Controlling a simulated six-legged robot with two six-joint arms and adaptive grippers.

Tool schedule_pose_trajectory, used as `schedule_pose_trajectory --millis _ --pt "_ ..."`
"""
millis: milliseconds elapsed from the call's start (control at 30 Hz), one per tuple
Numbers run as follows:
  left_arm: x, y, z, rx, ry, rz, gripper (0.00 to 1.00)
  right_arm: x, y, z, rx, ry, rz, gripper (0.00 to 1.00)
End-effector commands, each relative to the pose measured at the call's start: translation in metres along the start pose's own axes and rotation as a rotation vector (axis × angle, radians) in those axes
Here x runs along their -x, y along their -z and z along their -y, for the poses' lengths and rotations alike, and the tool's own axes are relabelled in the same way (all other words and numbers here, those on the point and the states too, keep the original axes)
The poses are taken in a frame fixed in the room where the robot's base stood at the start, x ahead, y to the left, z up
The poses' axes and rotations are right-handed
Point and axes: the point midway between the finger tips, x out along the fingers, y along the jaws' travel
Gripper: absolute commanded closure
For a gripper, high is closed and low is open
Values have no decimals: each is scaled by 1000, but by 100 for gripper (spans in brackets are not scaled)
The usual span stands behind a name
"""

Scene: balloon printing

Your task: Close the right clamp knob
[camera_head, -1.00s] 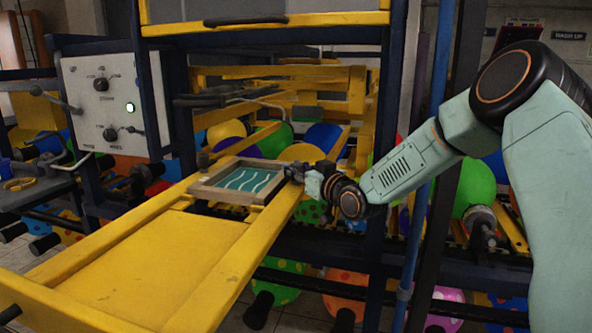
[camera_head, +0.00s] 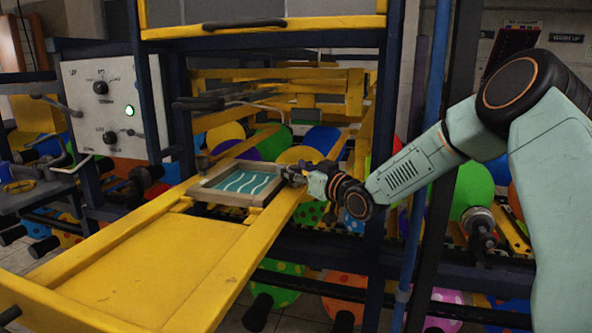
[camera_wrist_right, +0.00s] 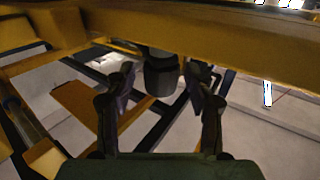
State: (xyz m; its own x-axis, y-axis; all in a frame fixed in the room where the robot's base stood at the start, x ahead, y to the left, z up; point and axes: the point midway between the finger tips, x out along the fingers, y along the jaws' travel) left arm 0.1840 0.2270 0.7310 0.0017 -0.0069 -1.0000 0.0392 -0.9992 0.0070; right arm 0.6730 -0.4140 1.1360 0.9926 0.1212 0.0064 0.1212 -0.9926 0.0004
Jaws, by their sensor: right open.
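The right clamp knob looks like a dark, rounded cylinder (camera_wrist_right: 161,74) under a yellow beam in the right wrist view. My right gripper (camera_wrist_right: 160,92) is open, with one finger on each side of the knob; I cannot tell whether either finger touches it. In the head view my right gripper (camera_head: 293,175) is at the right side of the wooden screen frame (camera_head: 222,194), and hides the knob there. The frame holds a teal panel with white wavy lines (camera_head: 245,181). My left gripper is not in view.
The yellow press table (camera_head: 150,265) extends toward the front left. A white control panel (camera_head: 105,105) with knobs and a green light stands at left. A dark post and blue pole (camera_head: 428,170) stand close by my right arm. Colourful balloons (camera_head: 465,190) fill the space behind.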

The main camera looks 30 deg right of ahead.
Motion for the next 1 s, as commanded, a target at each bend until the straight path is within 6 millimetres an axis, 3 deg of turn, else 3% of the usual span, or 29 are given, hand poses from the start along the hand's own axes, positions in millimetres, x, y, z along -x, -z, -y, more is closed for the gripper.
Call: schedule_pose_trajectory --millis 333,700,1000 --pt "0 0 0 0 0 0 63 6 -2 0 -4 -1 5 46" --pt "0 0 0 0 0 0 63 46 -1 -1 -8 -3 1 46" --pt "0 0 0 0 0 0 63 67 -1 -2 -5 -6 3 46"
